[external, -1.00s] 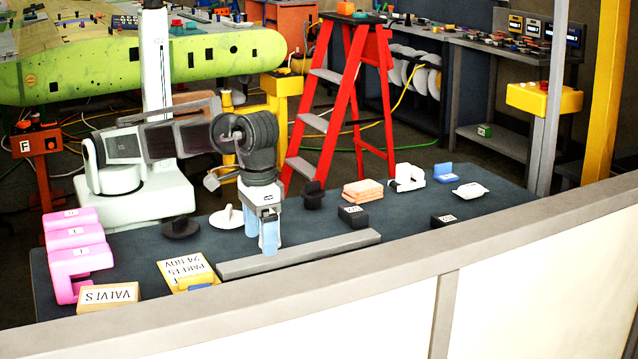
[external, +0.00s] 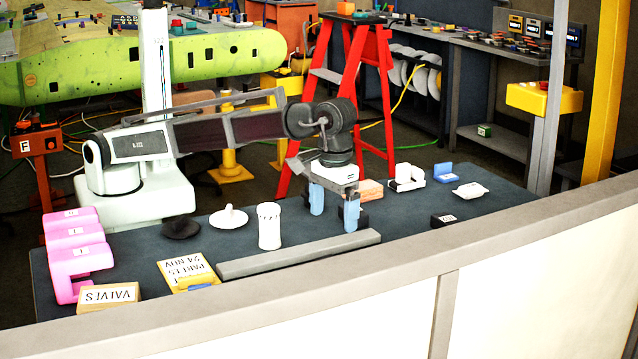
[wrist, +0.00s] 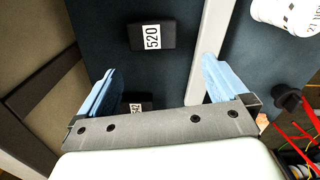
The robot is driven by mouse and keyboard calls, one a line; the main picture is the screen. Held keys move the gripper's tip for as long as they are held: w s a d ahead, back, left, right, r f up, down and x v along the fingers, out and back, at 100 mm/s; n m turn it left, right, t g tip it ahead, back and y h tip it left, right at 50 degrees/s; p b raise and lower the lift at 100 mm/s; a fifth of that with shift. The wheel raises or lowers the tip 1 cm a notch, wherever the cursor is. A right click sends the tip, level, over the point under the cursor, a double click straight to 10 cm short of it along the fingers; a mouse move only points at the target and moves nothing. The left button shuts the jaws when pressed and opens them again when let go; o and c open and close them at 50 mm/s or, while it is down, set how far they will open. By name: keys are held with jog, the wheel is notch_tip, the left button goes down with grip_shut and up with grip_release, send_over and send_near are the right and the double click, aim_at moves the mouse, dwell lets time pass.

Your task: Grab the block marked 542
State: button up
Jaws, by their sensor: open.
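In the wrist view a black block (wrist: 135,104) has a white label that reads 42 at its visible end. My gripper's palm edge hides part of it, and it lies nearer the left finger. A second black block (wrist: 151,37), marked 520, lies farther up in that view. My gripper (external: 334,213) is open and empty above the table, its blue fingers apart; it also shows in the wrist view (wrist: 158,70). In the external view one black block (external: 443,220) lies right of the gripper, its label too small to read.
A grey bar (external: 290,256) lies along the table's front. A white cup (external: 269,228) stands left of my gripper. A pinkish stack (external: 371,189) and a white part (external: 408,177) lie behind right. Pink clamps (external: 77,250) stand at the left. A pale barrier (external: 330,283) runs in front.

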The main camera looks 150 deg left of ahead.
jog(key=a, duration=1)
jog(key=r+m, duration=0.2)
jog(key=m, duration=2.3)
send_over(413, 252)
jog(key=m, duration=1.3)
notch_tip(413, 252, down, 9)
jog(key=shift+w, duration=0.15)
jog(key=shift+d+f, duration=0.1)
jog(key=shift+f, duration=2.45)
